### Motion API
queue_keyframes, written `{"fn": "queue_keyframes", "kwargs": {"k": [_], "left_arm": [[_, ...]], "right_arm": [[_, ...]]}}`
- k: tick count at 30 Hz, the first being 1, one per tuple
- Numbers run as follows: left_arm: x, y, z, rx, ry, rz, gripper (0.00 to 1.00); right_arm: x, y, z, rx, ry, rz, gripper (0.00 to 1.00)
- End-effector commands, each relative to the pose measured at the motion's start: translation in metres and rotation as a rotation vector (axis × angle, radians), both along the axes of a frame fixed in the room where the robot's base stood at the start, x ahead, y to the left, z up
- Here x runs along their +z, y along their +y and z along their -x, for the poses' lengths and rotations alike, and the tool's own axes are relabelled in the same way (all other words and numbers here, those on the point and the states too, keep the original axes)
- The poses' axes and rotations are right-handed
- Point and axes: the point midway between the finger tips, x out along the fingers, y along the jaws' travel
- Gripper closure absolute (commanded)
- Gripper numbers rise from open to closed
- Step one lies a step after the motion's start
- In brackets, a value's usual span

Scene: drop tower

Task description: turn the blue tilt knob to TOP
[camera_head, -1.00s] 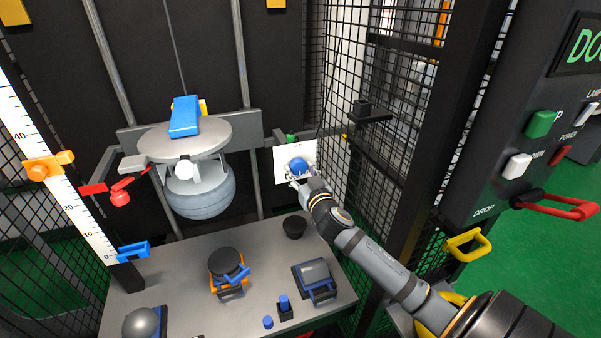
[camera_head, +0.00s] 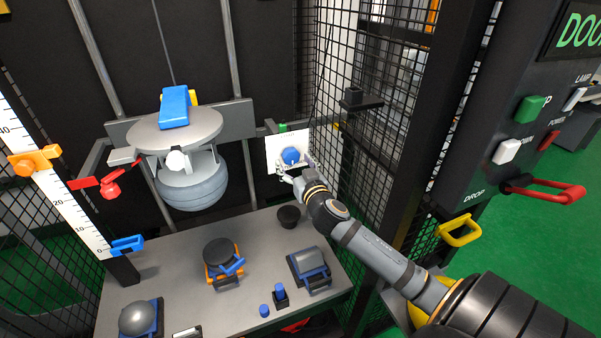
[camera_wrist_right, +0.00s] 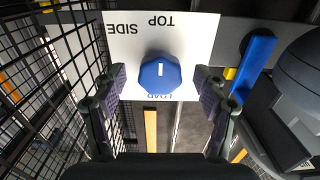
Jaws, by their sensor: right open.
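The blue knob (camera_head: 291,156) sits on a white plate (camera_head: 275,163) at the side of the drop cage. In the right wrist view the knob (camera_wrist_right: 160,78) has a short white line at the edge nearest the word TOP, and the line points toward it. SIDE is printed beside TOP on the plate (camera_wrist_right: 190,45), and LOAD is partly hidden behind the knob. My right gripper (camera_wrist_right: 160,82) is open, one finger on each side of the knob with gaps between. In the head view it (camera_head: 297,172) is just below the knob. My left gripper is not in view.
Wire mesh (camera_wrist_right: 65,75) stands close beside the right gripper. A blue bar (camera_wrist_right: 252,65) lies on its other side. A grey ball hangs under a round platform (camera_head: 175,130).

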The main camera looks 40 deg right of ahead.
Motion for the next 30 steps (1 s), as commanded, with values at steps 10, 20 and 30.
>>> {"fn": "queue_keyframes", "kwargs": {"k": [10,20,30], "left_arm": [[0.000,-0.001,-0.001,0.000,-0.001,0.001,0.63],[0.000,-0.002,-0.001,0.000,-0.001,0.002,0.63],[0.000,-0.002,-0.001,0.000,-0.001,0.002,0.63]], "right_arm": [[-0.001,0.020,0.078,0.007,0.008,0.012,0.28],[0.000,0.026,0.104,0.001,0.003,0.002,0.28],[0.000,0.026,0.105,0.001,0.000,-0.001,0.28]]}}
